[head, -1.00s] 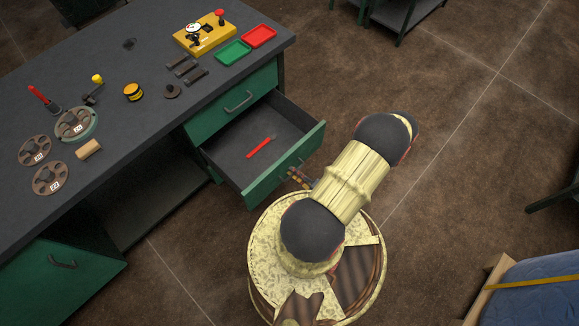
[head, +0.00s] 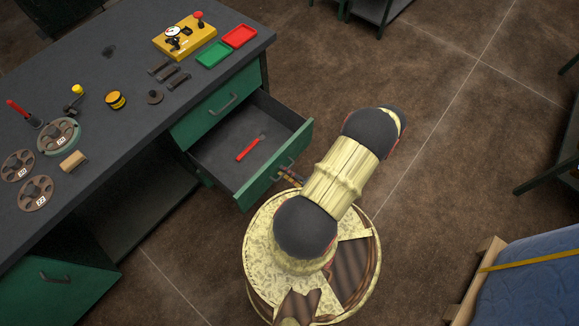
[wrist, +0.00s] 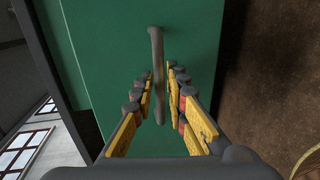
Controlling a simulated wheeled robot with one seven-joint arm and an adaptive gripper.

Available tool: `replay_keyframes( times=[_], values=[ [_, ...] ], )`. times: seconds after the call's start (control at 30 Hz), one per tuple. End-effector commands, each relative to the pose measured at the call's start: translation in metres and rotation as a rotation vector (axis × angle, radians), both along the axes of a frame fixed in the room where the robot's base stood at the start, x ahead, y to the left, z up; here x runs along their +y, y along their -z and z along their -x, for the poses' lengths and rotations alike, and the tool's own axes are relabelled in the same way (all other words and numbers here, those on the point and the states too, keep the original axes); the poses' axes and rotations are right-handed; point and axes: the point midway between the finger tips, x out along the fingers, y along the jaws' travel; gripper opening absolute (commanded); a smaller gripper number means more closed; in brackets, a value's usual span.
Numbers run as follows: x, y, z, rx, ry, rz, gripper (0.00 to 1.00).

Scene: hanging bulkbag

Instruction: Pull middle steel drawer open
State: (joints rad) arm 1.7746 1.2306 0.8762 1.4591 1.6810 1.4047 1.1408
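The middle steel drawer (head: 250,190) is green with a dark interior. It stands pulled well out of the bench in the head view, below a closed top drawer (head: 215,108). A red-handled tool (head: 248,149) lies inside it. In the wrist view, the green drawer front (wrist: 110,50) fills the middle, with its grey bar handle (wrist: 155,42) upright in the picture. My gripper (wrist: 160,80) has its yellow and grey fingers on both sides of the handle, closed in on it. In the head view my gripper (head: 290,178) is mostly hidden behind my arm, at the drawer front.
The bench top (head: 130,110) holds a yellow fixture (head: 185,36), a green tray (head: 214,54), a red tray (head: 239,36) and several round parts. A blue padded item on a wooden pallet (head: 530,285) is at lower right. Brown floor is open to the right.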

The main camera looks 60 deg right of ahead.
Motion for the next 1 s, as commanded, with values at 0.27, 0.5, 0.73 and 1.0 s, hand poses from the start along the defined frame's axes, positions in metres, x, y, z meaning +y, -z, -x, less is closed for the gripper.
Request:
replay_keyframes(
  times=[0.27, 0.5, 0.73, 1.0],
  values=[
    [0.004, -0.004, 0.022, 0.0, 0.006, 0.0, 0.15],
    [0.01, -0.011, 0.053, 0.0, 0.006, 0.001, 0.15],
    [0.018, -0.017, 0.083, 0.0, 0.005, 0.001, 0.15],
    [0.025, -0.022, 0.108, 0.0, 0.002, 0.001, 0.15]
  ],
)
